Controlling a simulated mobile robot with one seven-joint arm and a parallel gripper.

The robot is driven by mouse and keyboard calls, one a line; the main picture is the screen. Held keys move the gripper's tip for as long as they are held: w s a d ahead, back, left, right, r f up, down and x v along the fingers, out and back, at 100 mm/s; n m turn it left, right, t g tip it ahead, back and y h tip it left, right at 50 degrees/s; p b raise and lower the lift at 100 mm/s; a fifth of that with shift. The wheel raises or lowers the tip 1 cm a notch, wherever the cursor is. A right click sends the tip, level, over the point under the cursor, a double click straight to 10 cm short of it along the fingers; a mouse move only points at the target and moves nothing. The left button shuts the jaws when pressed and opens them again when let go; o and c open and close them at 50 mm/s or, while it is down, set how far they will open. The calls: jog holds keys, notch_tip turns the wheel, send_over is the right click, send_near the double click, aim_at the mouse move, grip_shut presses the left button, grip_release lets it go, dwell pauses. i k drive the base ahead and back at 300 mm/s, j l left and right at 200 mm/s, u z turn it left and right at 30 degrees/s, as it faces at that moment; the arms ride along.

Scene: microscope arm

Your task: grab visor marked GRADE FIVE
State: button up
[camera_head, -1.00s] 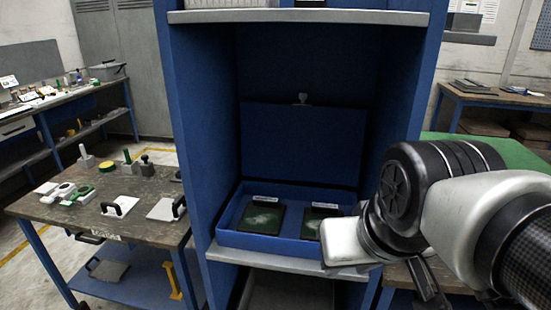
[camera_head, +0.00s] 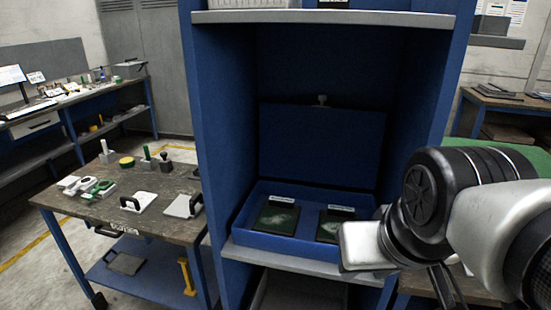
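Two dark, visor-like plates lie side by side in an open blue case on the cabinet shelf: a left plate (camera_head: 277,217) and a right plate (camera_head: 334,226). Each has a pale label strip along its top edge. The lettering is too small to read, so I cannot tell which, if either, is marked GRADE FIVE. My arm comes in from the right, and its pale end link is in front of the case's right side. My gripper (camera_head: 446,287) seems to be the dark prongs below the wrist, partly cut off by the frame; its opening is unclear.
The blue cabinet (camera_head: 216,130) has side walls and an upper shelf (camera_head: 325,17) around the case (camera_head: 262,243). A worktable (camera_head: 150,220) with several small tools and handled blocks stands at left. A green-topped surface (camera_head: 500,155) is behind my arm. Floor shows at far left.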

aim_at(278, 216)
jog(key=i+j+z, duration=0.1)
jog(key=j, duration=0.25)
jog(key=i+j+z, duration=0.25)
jog(key=i+j, duration=0.15)
jog(key=j, duration=0.35)
jog(key=i+j+z, duration=0.15)
jog(key=j, duration=0.2)
